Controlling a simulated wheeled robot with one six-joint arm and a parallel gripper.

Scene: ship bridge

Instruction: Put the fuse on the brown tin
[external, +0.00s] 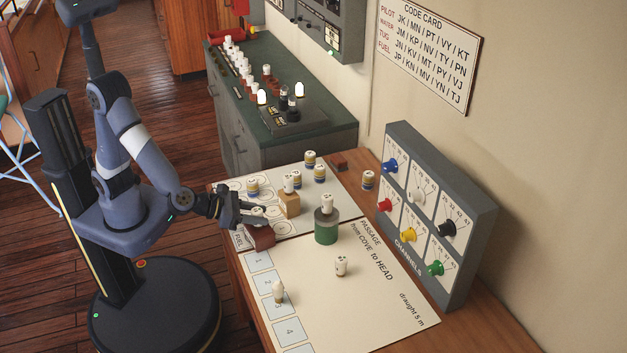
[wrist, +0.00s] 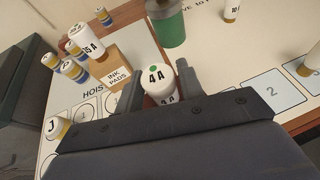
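A white fuse (wrist: 158,78) marked 4 A, with a green dot on its top, stands between the fingers of my gripper (wrist: 160,84). The fingers lie close along both its sides and look shut on it. In the external view the fuse (external: 257,212) is directly above a dark reddish-brown tin (external: 262,238), at my gripper (external: 246,216). Whether its foot touches the tin is hidden. In the wrist view only a little brown shows beside the fuse. The tin stands on the chart's left side.
A tan ink pads box (external: 289,206) stands close behind, with a 35 A piece at it. A green tin (external: 326,232) bears another white piece. Several banded pieces stand behind. A channel panel (external: 437,220) bounds the right; the chart's front (external: 350,310) is mostly clear.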

